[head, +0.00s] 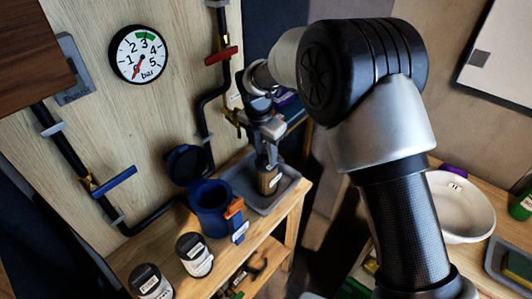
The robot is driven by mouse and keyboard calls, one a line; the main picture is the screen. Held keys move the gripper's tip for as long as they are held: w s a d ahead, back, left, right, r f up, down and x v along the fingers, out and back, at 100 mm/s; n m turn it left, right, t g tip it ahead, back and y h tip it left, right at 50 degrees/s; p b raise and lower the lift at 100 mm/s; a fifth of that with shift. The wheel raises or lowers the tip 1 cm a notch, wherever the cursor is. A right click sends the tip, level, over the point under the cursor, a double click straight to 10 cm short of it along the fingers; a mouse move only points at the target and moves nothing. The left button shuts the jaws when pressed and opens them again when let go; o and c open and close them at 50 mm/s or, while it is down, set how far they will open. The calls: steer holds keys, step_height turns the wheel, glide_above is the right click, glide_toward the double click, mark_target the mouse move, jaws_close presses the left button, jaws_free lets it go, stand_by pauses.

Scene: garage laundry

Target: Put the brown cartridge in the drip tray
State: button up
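The brown cartridge (269,181), a small upright cylinder with a pale label, is at the end of my gripper (267,163). The fingers come down onto its top and appear shut on it; the fingertips are small and partly hidden. The grey drip tray (244,187) lies on the wooden bench's right end. The cartridge shows within the tray's outline, close over its floor. I cannot tell whether its base touches the tray.
A blue housing (210,205) with an open lid stands left of the tray. Two dark-lidded white jars (194,256) stand nearer. Pipes with a red handle (221,55) and a blue handle (114,182) run along the wall. A white bowl (461,208) sits on the right table.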

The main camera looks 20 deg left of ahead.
step_height(320, 180, up, 12)
steer(key=s, duration=0.1)
steer(key=shift+s+a+p, duration=0.25)
steer(key=shift+s+p, duration=0.1)
steer(key=shift+p, duration=0.05)
steer(key=shift+r, duration=0.15)
steer(key=s+d+r+m, duration=0.1)
steer(key=d+r+m, duration=0.35)
steer(key=d, duration=0.25)
steer(key=s+d+r+m+t, duration=0.1)
steer(key=d+r+m, duration=0.35)
steer(key=d, duration=0.35)
steer(key=s+d+r+m, duration=0.1)
steer(key=d+r+m, duration=0.35)
steer(key=d, duration=0.25)
steer(key=s+d+f+m+t, duration=0.2)
steer(key=s+d+m, duration=1.4)
steer(key=m, duration=0.3)
steer(key=shift+s+d+t+y, duration=0.3)
steer(key=shift+d+t, duration=0.1)
steer(key=shift+d, duration=0.35)
